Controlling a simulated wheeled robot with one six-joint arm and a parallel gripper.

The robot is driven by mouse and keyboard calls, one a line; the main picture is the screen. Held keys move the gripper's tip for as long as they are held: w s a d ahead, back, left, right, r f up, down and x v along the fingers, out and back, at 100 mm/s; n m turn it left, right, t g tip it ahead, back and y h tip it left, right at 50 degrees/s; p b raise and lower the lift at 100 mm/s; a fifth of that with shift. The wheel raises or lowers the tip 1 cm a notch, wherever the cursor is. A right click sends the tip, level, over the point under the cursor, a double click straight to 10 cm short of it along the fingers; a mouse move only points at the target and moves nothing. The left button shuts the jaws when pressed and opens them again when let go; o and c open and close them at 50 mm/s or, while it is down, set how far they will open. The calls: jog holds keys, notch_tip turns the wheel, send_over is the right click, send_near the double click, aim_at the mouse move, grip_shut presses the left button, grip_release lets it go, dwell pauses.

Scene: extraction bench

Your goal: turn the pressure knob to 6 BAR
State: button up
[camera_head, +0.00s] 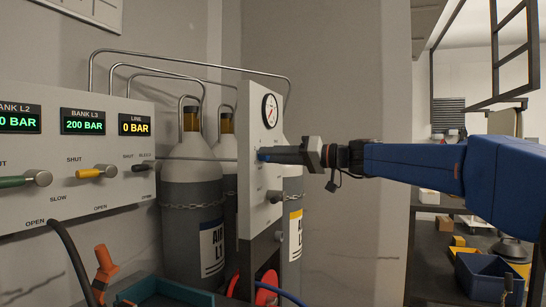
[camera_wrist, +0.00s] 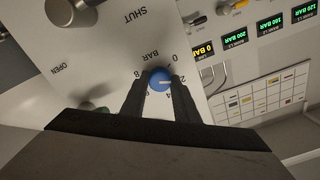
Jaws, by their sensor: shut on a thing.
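The blue pressure knob (camera_wrist: 159,78) sits on a pale panel (camera_wrist: 215,55) marked BAR, with numbers around it. A pale mark on the knob seems to point toward the 2, but it is small. My gripper (camera_wrist: 161,82) is shut on the knob, one dark finger on each side. In the head view my gripper (camera_head: 302,155) reaches from the right to the narrow upright panel (camera_head: 249,140), and it largely hides the knob. A round gauge (camera_head: 270,110) is above it; its needle is too small to read. The LINE display (camera_head: 134,125) reads 0 BAR.
A metal knob (camera_head: 274,196) marked SHUT and OPEN is below on the same panel; it also shows in the wrist view (camera_wrist: 72,11). Grey gas cylinders (camera_head: 191,210) stand behind. A bank panel (camera_head: 75,175) with levers is at left. A blue bin (camera_head: 487,280) is at lower right.

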jog(key=m, duration=2.5)
jog(key=shift+f+m, duration=0.1)
jog(key=shift+m, duration=0.2)
jog(key=o, duration=1.1)
jog(key=shift+c, duration=0.2)
jog(key=shift+d, duration=0.15)
jog(key=v, duration=1.7)
